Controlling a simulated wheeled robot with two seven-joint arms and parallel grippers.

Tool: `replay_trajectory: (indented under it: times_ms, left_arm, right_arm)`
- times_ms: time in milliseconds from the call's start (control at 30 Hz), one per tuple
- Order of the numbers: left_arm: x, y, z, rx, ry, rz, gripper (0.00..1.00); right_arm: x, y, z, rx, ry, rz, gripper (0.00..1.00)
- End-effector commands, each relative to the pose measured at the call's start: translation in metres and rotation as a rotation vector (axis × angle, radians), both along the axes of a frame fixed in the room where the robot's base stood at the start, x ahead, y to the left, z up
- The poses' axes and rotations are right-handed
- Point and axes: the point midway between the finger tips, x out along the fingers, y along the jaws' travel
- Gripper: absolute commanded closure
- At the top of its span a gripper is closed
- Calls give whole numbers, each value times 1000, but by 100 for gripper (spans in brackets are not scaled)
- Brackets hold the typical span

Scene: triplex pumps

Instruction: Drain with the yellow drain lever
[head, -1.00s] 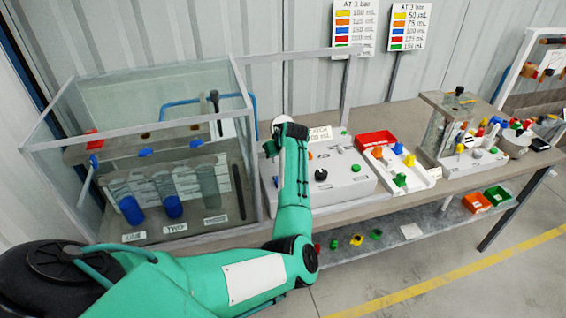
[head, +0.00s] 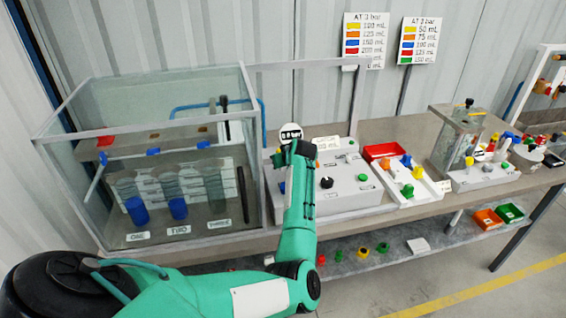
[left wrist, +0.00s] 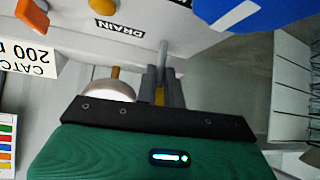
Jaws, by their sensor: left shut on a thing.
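The grey pump panel (head: 345,188) stands on the bench right of the glass tank. In the left wrist view the DRAIN label (left wrist: 118,28) is on the panel, with a yellow knob (left wrist: 103,6) beside it. A thin metal rod (left wrist: 163,52) runs to the fingers of my left gripper (left wrist: 161,92), and a yellow piece, seemingly the drain lever's grip (left wrist: 159,96), shows between them. The fingers are shut on it. In the head view my left wrist hides the fingers and lever. My right gripper is in neither current view.
The glass tank (head: 92,170) holds several cylinders and stands close left of my wrist. A round gauge (head: 291,135) stands just behind my wrist.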

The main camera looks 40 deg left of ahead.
Motion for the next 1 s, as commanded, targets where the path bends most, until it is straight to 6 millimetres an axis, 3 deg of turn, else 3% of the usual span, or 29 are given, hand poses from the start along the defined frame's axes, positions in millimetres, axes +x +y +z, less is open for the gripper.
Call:
replay_trajectory:
  times_ms: [33, 1000]
  left_arm:
    - [3, 6, 14, 19, -24, 3, 100]
    - [3, 6, 14, 24, -27, 3, 100]
  right_arm:
    - [0, -1, 0, -1, 1, 0, 39]
    - [-1, 2, -1, 2, 1, -3, 39]
